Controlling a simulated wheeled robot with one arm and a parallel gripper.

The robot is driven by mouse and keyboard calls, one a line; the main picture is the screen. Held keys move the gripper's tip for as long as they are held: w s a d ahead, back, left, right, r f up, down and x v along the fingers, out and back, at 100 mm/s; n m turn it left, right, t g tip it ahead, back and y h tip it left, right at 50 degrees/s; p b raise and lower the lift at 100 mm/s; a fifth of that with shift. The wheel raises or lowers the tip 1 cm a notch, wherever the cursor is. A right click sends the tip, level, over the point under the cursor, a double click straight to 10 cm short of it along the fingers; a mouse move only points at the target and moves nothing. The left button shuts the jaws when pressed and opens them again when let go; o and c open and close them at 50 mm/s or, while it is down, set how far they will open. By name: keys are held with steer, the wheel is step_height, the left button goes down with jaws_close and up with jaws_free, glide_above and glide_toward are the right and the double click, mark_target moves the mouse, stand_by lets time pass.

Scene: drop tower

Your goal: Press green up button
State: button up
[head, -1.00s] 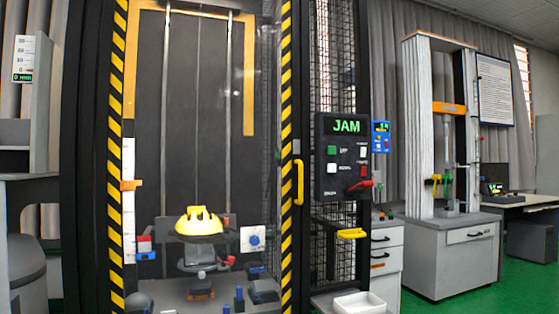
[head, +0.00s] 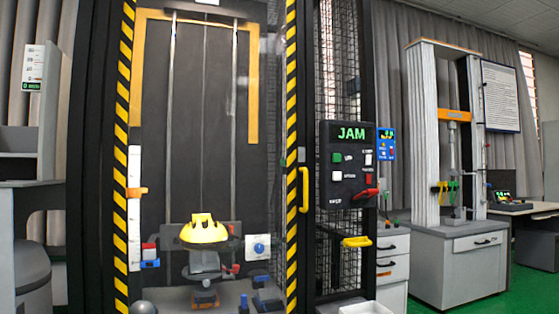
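The green button (head: 337,158) sits at the upper left of a black control panel (head: 347,189) on the mesh side of the drop tower. A green "JAM" readout (head: 352,134) is lit above it. A white button (head: 337,176) is below the green one, white switches (head: 368,159) are to its right, and a red lever (head: 367,194) is at the lower right. I cannot tell which way the green button's mark points. My gripper is not in view.
The tower's clear door has yellow-black striped edges and a yellow handle (head: 304,190). A yellow helmet (head: 203,229) rests inside. A yellow bracket (head: 356,242) and a white tray (head: 363,307) stick out below the panel. Grey drawers (head: 392,262) stand to the right.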

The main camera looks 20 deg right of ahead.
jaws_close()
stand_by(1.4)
